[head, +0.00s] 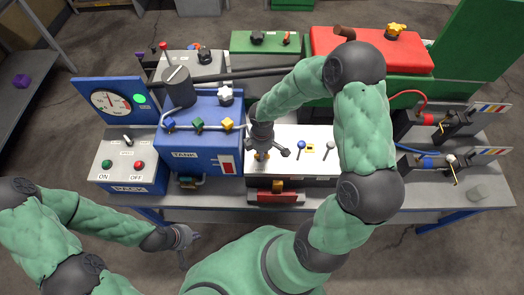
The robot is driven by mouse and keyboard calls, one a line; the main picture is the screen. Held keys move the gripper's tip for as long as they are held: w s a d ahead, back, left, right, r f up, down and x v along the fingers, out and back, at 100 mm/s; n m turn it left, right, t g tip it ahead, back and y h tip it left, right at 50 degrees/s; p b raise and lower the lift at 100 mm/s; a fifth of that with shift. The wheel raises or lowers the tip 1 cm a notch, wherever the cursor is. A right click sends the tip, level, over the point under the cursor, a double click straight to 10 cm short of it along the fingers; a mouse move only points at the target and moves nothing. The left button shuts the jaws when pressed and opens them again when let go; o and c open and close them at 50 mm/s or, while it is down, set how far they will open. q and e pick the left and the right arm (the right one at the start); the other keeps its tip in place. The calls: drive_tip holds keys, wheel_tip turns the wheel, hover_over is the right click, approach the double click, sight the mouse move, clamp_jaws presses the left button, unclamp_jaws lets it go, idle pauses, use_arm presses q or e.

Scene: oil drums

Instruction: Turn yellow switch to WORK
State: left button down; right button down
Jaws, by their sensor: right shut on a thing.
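The white panel (290,166) is on the bench in the middle of the head view. The yellow switch (262,156) stands at its left end, mostly covered by my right gripper. My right gripper (266,153) reaches down from above and is shut on the yellow switch. Which way the switch points and any WORK label are hidden or too small to read. My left gripper (188,246) is low in front of the bench, with its fingers apart and nothing between them.
A blue-knobbed lever (301,146) and a grey-knobbed lever (328,147) stand right of the switch. The blue TANK box (200,158) is close on the left, with the ON/OFF box (122,160) beyond it. A red drawer-like part (277,197) is below the panel.

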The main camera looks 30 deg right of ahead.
idle(0.3)
drive_tip(key=c, duration=1.1)
unclamp_jaws()
drive_tip(key=shift+c, duration=0.2)
wheel_tip(320, 180, up, 12)
